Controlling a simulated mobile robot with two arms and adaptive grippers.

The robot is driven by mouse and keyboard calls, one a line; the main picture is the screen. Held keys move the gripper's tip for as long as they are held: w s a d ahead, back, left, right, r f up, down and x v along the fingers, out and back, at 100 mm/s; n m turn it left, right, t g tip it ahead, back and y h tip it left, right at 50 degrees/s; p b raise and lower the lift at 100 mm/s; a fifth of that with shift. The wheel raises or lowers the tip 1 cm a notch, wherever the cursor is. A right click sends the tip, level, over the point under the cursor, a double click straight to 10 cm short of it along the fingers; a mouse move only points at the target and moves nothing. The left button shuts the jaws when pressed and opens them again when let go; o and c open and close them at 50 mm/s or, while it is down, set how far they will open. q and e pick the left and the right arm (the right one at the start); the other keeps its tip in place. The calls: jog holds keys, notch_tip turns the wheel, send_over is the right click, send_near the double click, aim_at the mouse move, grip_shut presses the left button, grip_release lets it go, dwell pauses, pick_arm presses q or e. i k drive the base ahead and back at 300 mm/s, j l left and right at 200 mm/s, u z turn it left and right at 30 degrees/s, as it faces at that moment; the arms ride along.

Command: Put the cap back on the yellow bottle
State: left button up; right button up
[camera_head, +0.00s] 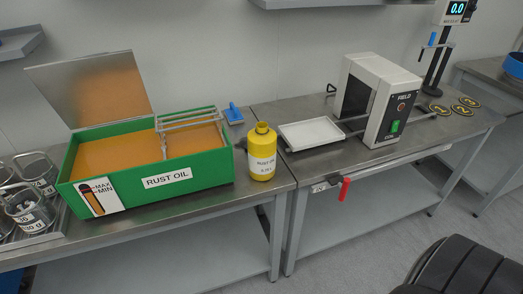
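No cap can be made out for sure. Neither of my grippers is in view.
The green tank (200,182) of orange liquid has its lid raised. A blue-handled tool (233,114) lies behind the bottle. Metal cups (32,212) stand at the left. A white tray (311,133) and a boxy machine (388,118) stand on the right table.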

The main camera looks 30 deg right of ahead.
aim_at(262, 139)
jog(key=i+j+z, duration=0.15)
jog(key=z, duration=0.3)
jog(key=i+j+z, duration=0.1)
jog(key=j+z, duration=0.6)
jog(key=z, duration=0.25)
jog(key=i, duration=0.05)
